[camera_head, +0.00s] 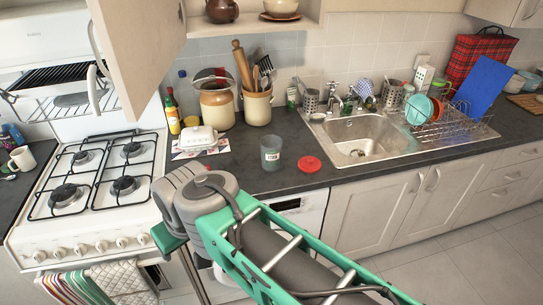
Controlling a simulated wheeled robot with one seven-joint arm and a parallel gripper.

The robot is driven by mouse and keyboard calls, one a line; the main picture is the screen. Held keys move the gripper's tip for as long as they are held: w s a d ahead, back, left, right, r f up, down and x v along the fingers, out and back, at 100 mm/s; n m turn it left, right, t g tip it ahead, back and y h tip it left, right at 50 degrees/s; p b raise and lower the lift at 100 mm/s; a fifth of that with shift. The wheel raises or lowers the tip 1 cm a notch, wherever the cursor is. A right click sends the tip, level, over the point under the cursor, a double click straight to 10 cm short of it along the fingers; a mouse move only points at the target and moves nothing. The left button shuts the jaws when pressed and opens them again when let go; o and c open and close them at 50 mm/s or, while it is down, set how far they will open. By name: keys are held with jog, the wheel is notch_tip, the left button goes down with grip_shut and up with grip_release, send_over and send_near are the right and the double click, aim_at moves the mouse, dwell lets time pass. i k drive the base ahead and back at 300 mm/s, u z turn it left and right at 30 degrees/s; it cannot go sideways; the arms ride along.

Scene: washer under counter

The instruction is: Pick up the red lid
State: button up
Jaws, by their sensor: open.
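The red lid (309,164) lies flat on the dark countertop (237,178), near its front edge and left of the sink. It is a small round disc with a raised middle, and nothing covers it. A grey-green jar (271,153) with a pale label stands just left of the lid, apart from it. My green and grey arm crosses the lower middle of the view, in front of the counter and below the lid. My gripper itself does not show.
A steel sink (400,157) and a dish rack with dishes are right of the lid. A white butter dish (198,137), utensil crocks and bottles stand to the left and behind. A gas stove (95,205) is far left. Bare counter surrounds the lid.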

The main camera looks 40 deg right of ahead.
aim_at(310, 165)
jog(key=z, duration=3.35)
jog(key=i, duration=1.4)
jog(key=u, duration=2.1)
